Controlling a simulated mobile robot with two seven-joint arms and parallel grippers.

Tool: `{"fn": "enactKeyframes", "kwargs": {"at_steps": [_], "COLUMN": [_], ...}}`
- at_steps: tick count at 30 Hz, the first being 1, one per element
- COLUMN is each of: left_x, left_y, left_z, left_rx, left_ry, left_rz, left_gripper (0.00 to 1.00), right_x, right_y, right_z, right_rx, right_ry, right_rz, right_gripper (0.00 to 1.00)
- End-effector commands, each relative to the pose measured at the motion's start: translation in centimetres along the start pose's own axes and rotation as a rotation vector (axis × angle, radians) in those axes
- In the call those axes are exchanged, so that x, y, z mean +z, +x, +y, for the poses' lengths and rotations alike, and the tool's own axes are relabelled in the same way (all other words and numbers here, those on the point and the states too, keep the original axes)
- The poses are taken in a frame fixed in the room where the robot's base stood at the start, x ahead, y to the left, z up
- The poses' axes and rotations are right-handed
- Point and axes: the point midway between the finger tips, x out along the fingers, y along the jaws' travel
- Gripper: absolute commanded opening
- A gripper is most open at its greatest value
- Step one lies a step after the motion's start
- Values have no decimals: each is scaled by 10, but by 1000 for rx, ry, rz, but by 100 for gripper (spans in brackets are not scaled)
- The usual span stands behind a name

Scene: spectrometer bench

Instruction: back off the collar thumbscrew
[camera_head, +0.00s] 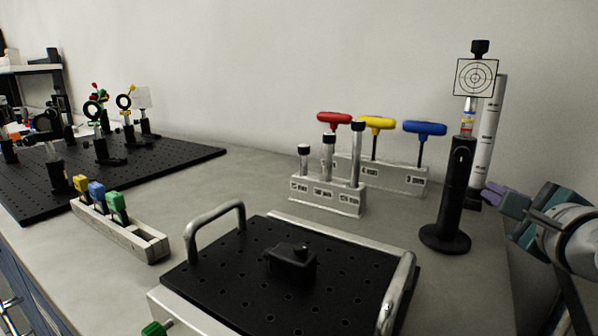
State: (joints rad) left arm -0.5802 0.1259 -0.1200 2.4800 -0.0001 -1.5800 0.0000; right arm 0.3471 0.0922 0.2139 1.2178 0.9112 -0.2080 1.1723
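A black post holder (455,190) stands upright on a round base (445,239) at the right of the bench. A slim post (467,122) with red, yellow and blue bands rises from it. A white target card (475,77) with a black knob (480,47) tops the post. I cannot make out the collar thumbscrew clearly. My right gripper (492,193) comes in from the right, its purple fingertips just right of the holder at mid height. A gap shows between the fingertips and the holder. Its finger opening is not clear from this side. My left gripper is out of view.
A white graduated column (487,130) stands close behind the holder. Racks with T-handle drivers (376,123) and posts (356,165) stand left of it. A handled black breadboard (235,270) fills the front. Bare bench lies between the racks and breadboard.

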Motion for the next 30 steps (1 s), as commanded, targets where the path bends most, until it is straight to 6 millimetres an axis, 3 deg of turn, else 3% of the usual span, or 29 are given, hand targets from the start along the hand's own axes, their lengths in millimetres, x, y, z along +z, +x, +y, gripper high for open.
{"fn": "enactKeyframes", "kwargs": {"at_steps": [30], "left_x": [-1], "left_y": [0], "left_z": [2], "left_rx": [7], "left_ry": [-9], "left_rz": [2], "left_gripper": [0], "right_x": [4], "right_y": [-2], "right_z": [10], "right_rx": [2], "right_ry": [1], "right_rz": [1], "right_gripper": [0]}}
